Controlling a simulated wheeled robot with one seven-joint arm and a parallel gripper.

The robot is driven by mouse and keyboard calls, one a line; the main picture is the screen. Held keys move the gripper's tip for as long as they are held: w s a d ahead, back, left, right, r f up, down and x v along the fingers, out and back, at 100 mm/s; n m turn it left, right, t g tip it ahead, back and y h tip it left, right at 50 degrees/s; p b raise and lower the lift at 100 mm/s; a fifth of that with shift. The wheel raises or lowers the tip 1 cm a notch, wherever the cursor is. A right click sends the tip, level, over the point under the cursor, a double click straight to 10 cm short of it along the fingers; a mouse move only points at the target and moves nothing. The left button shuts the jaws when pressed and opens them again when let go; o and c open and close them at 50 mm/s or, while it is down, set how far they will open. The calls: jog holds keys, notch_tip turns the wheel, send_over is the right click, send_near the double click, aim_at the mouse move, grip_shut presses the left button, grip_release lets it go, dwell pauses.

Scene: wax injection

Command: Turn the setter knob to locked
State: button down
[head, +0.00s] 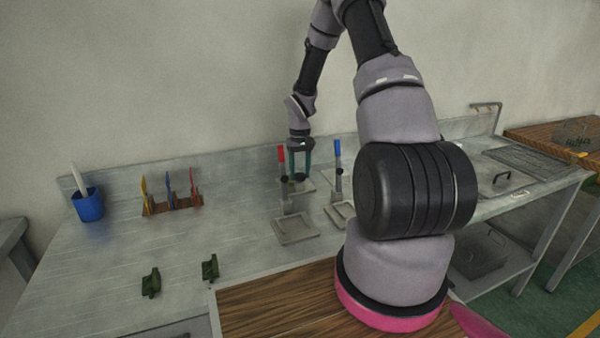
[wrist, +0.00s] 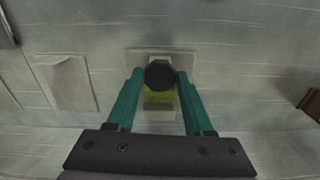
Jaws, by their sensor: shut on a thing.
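The setter (wrist: 160,100) stands on a pale square base, with a round black knob (wrist: 160,73) on top and a yellow-green part beside it. My gripper (wrist: 160,75) has its teal fingers on either side of the knob and is shut on it. In the head view my gripper (head: 299,176) points straight down at this setter at the back of the metal bench, partly behind a red-topped stand (head: 282,155). The knob's marks are not readable, so I cannot tell its setting.
A blue-topped stand (head: 337,150) is just right of my gripper. A blue cup (head: 89,206) and a rack (head: 173,204) with coloured tools stand to the left. The bench between is clear.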

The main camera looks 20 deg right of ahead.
aim_at(300, 174)
jog(key=m, duration=0.6)
jog(key=shift+m, duration=0.3)
jog(key=m, duration=0.6)
dwell(0.4)
jog(key=shift+c, duration=1.4)
grip_release()
notch_tip(300, 174, up, 11)
jog(key=shift+f, duration=0.1)
